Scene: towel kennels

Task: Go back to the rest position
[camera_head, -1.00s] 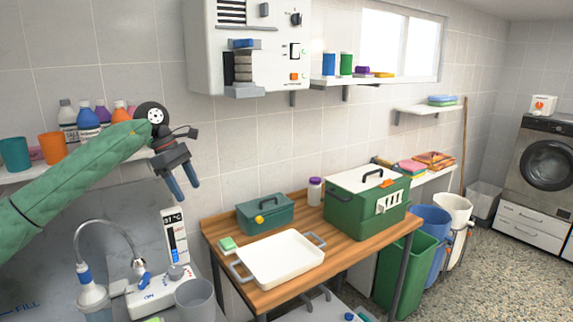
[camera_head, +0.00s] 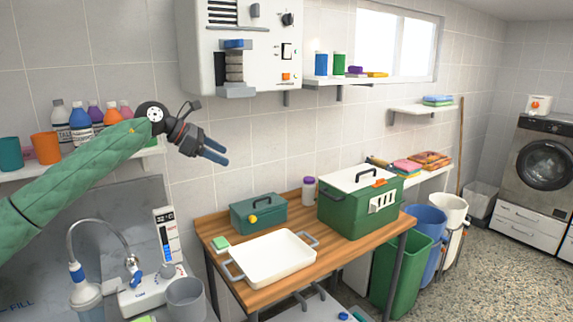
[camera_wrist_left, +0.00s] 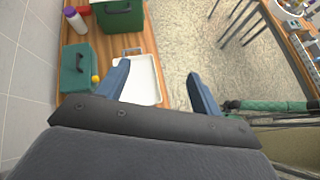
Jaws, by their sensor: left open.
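My left gripper (camera_head: 216,153) is raised in front of the tiled wall, above and to the left of the wooden table (camera_head: 262,299). Its blue fingers stand apart with nothing between them, as the left wrist view (camera_wrist_left: 160,88) also shows. In that view the white tray (camera_wrist_left: 148,80) lies below, partly behind one finger. My right gripper is not in the head view.
On the table are the white tray (camera_head: 270,262), a small green box (camera_head: 258,214), a green carrier with white lid (camera_head: 345,215) and a purple-capped bottle (camera_head: 308,190). A white wall unit (camera_head: 262,50) hangs above. A faucet (camera_head: 100,225) is at lower left.

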